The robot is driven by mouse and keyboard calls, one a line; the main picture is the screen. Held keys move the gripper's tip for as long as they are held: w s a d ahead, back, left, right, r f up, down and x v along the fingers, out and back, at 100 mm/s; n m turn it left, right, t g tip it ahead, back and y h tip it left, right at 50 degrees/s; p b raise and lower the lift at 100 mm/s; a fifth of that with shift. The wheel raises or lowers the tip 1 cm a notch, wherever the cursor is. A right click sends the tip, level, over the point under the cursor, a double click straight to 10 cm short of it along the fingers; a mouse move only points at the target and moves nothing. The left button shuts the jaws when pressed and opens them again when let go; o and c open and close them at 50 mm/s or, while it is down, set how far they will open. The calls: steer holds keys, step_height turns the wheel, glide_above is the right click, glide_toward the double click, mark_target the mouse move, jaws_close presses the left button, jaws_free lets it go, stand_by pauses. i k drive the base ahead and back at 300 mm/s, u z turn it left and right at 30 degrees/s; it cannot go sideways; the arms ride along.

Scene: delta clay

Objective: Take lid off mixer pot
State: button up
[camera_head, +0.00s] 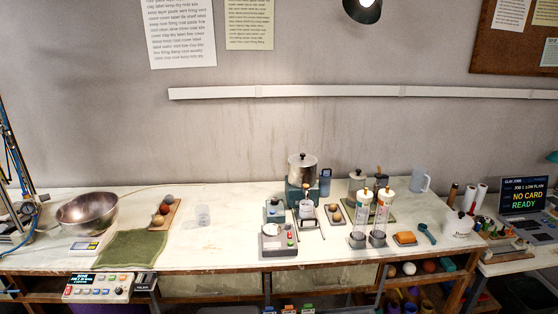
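A silver metal pot (302,174) stands on a teal base at the back middle of the white table; I take it to be the mixer pot. A lid (302,159) with a dark knob on top appears to sit on the pot. The lower part of the pot is partly hidden by small items in front of it. My gripper is not in view.
Two clear cylinders (382,212) stand upright right of the pot. A small scale-like device (278,242) is in front. A laptop (524,195) is far right. Table left of the pot is fairly clear.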

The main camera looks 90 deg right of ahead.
mark_target(302, 159)
steer(key=z, duration=0.05)
steer(key=i, duration=0.7)
steer(key=z, duration=3.6)
steer(key=k, duration=0.15)
steer(key=u, duration=0.1)
